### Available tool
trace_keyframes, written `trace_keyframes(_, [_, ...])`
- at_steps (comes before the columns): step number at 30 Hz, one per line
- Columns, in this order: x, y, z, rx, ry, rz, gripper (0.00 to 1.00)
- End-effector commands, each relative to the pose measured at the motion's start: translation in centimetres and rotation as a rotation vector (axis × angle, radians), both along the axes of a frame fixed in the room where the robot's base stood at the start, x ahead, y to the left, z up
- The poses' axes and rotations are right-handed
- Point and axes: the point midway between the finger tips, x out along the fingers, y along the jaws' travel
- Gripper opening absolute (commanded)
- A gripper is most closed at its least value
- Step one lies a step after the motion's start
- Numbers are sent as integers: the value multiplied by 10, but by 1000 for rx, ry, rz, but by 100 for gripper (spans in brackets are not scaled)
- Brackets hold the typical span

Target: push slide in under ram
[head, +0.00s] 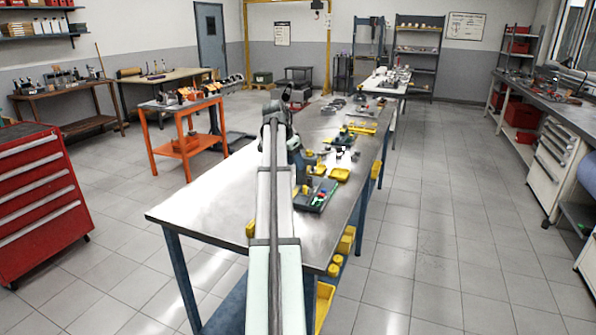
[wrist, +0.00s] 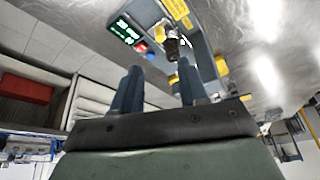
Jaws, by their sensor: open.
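My gripper (wrist: 160,66) is open in the wrist view, its two blue fingers apart with nothing visible between them. Just beyond the fingertips is a blue-grey press-like device (wrist: 204,60). A dark cylindrical part (wrist: 172,46), possibly the ram, shows at its middle. A yellow piece (wrist: 221,66) sits beside it, but I cannot tell whether this is the slide. The device also shows in the head view (head: 318,197), to the right of my arm and partly hidden by it. My gripper cannot be made out in the head view.
The device stands on a long metal workbench (head: 205,200). A control panel with a green display (wrist: 125,30) and a red button (wrist: 141,47) is close to the fingers. The near left bench top is clear.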

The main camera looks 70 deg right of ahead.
Motion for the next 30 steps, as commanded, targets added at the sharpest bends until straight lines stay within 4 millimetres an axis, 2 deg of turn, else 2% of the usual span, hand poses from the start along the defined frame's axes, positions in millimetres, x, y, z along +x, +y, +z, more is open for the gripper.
trace_keyframes(6, [2, 5, 14, 0, 0, 0, 43])
trace_keyframes(16, [3, 6, 16, 1, 0, 0, 42])
trace_keyframes(20, [8, 8, 15, 1, 0, 6, 30])
trace_keyframes(23, [21, 14, 11, 5, 2, 23, 20])
trace_keyframes(27, [38, 42, -9, 19, 11, 58, 7])
trace_keyframes(30, [40, 62, -23, 18, 33, 72, 0])
